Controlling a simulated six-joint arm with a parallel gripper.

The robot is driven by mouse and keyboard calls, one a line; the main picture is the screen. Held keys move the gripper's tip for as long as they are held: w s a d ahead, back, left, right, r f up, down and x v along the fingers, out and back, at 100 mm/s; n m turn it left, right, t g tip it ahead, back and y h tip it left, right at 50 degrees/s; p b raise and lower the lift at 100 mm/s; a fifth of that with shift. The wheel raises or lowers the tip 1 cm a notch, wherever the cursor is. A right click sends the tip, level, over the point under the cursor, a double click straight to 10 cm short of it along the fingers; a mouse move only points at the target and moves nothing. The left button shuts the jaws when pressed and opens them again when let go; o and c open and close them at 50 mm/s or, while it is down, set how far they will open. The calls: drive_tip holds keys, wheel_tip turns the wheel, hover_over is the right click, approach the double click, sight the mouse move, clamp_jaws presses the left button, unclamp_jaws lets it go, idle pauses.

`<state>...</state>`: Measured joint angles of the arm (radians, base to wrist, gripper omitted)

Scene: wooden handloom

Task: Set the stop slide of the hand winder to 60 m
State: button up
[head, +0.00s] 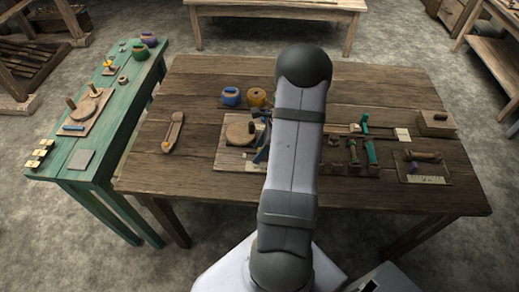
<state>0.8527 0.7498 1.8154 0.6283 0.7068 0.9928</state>
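A round wooden disc with a peg sits on a flat board (228,160) at the middle left of the brown table; this looks like the hand winder. My arm covers the board's right side. A pale strip by the board's front edge shows only partly, and no stop slide or scale marks can be made out. Dark blue-grey parts (262,146) show just left of my arm, over the board; they may be my gripper, but its fingers and any contact cannot be made out.
A green table (125,100) stands left, with another disc board (90,108).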

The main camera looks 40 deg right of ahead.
clamp_jaws()
drive_tip(key=shift+s+d, duration=1.45)
drive_tip(key=shift+d, duration=0.1)
unclamp_jaws()
drive_tip(key=shift+a, duration=0.1)
drive_tip(key=shift+r, duration=0.15)
drive_tip(key=b+v, duration=0.1)
drive_tip(key=v, duration=0.6)
